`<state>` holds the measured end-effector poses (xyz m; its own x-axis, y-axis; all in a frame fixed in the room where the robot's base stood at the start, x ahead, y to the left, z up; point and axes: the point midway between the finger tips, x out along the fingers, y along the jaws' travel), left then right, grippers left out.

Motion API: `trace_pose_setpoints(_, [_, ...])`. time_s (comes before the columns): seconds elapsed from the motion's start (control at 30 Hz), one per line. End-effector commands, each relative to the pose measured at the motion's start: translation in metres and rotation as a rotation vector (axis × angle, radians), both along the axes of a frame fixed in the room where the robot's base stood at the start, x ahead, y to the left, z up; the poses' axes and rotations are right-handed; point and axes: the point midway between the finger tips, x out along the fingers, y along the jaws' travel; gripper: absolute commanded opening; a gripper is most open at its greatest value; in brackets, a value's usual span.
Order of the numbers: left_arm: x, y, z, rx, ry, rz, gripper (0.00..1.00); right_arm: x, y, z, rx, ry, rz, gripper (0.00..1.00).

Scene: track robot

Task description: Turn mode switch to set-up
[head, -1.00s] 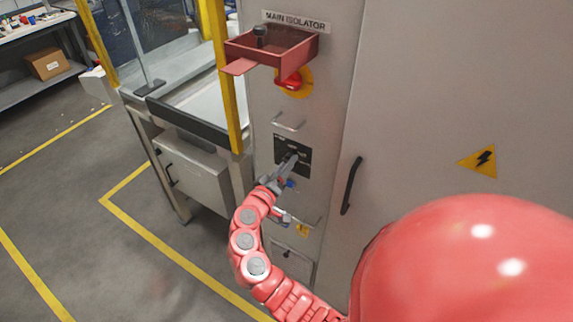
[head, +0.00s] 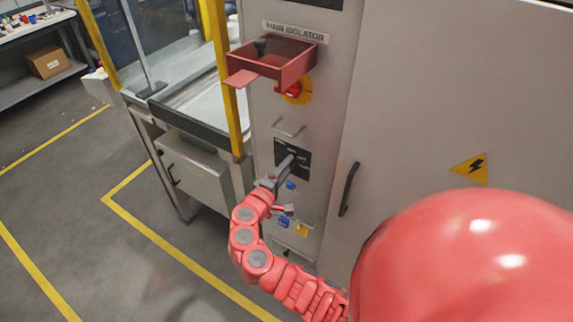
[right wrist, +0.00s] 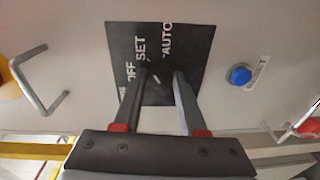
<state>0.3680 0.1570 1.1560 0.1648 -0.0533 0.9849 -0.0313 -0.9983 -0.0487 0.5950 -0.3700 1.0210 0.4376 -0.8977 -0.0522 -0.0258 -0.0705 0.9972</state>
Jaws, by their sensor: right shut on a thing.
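The mode switch sits on a black panel (head: 303,159) on the grey cabinet front. In the right wrist view the panel (right wrist: 185,40) carries the labels OFF, SET and AUTO. My right gripper (head: 288,166) reaches up to the panel. In the right wrist view its fingertips (right wrist: 162,72) are closed on the switch knob at the panel's middle. The fingers hide most of the knob, so I cannot tell which label it points to. My left gripper is not in view.
A blue button (right wrist: 240,75) is beside the panel. A metal handle (head: 289,129) and a red tray (head: 270,60) are above it. A black door handle (head: 349,188) is to the right. A blue item (head: 284,222) and a yellow one (head: 302,230) hang below.

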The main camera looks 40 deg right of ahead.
Motion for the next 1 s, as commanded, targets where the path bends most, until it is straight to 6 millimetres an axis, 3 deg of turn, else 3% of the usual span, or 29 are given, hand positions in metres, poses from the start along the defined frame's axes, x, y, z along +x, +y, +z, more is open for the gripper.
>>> trace_pose_setpoints(0.3, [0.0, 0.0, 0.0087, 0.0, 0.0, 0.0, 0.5, 0.0004, 0.0013, -0.0003, -0.047, 0.124, 0.003, 0.0])
trace_pose_setpoints(0.87, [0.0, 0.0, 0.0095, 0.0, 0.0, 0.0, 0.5, 0.0001, 0.0008, -0.001, -0.059, 0.151, 0.001, 0.0])
trace_pose_setpoints(0.9, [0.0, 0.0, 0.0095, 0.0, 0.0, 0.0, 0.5, 0.0001, 0.0009, -0.001, -0.059, 0.151, 0.001, 0.46])
trace_pose_setpoints(1.0, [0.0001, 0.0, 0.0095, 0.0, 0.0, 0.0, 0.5, 0.0001, 0.0008, -0.0007, -0.059, 0.15, 0.001, 0.64])
